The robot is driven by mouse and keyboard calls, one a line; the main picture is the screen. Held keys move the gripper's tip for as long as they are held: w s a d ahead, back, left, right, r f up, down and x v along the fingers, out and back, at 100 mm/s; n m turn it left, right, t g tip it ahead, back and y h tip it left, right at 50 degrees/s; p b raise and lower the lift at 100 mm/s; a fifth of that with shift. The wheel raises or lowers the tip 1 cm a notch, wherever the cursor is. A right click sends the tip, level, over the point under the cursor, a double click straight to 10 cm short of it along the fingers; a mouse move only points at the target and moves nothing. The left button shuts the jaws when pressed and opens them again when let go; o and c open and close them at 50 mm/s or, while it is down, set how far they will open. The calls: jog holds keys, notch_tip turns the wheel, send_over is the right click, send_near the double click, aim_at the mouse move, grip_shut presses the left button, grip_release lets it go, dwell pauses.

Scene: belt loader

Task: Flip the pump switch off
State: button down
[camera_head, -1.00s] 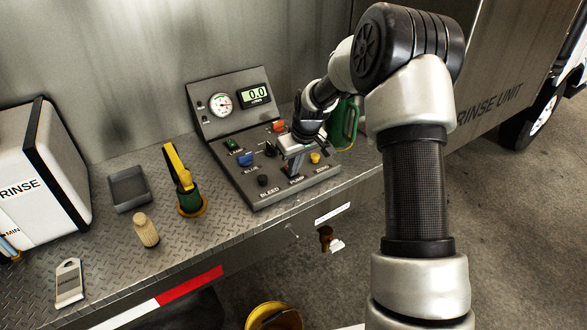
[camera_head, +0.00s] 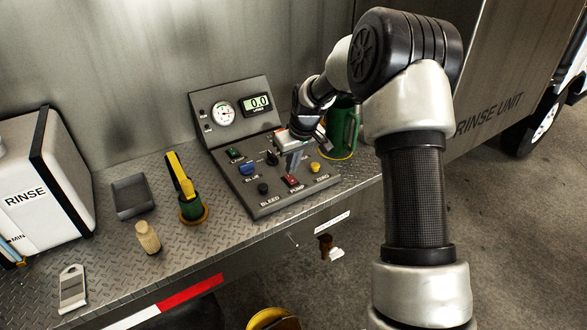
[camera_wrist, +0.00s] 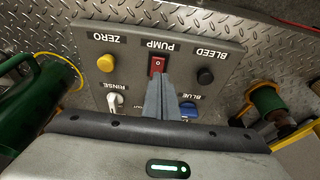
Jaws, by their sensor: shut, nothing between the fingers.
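The pump switch (camera_head: 291,181) is a red rocker at the front edge of the grey control panel (camera_head: 265,203), above the PUMP label. In the wrist view the red pump switch (camera_wrist: 157,65) shows between the yellow ZERO button (camera_wrist: 106,63) and the black BLEED knob (camera_wrist: 205,76). My gripper (camera_head: 291,170) is shut and empty, its fingertips just behind the switch. In the wrist view the fingertips (camera_wrist: 158,82) appear right at the switch's near edge; I cannot tell whether they touch it.
A blue knob (camera_head: 249,169), a green button (camera_head: 233,153) and a gauge (camera_head: 223,113) are on the panel. A green can (camera_head: 341,128) stands right of it. A green and yellow nozzle (camera_head: 190,200) and a grey tray (camera_head: 132,197) are left.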

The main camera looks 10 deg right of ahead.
jog(key=s+b+v, duration=0.1)
jog(key=v, duration=0.9)
jog(key=shift+s+d, duration=0.4)
jog(key=shift+r, duration=0.1)
jog(key=s+r+m+h+p, duration=0.1)
jog(key=s+r+m, duration=0.1)
jog(key=s+r, duration=1.1)
jog(key=s+r+m+t+p, duration=0.1)
jog(key=s+m+t, duration=0.1)
jog(key=s, duration=1.7)
jog(key=shift+s+m, duration=0.3)
jog(key=shift+s, duration=0.1)
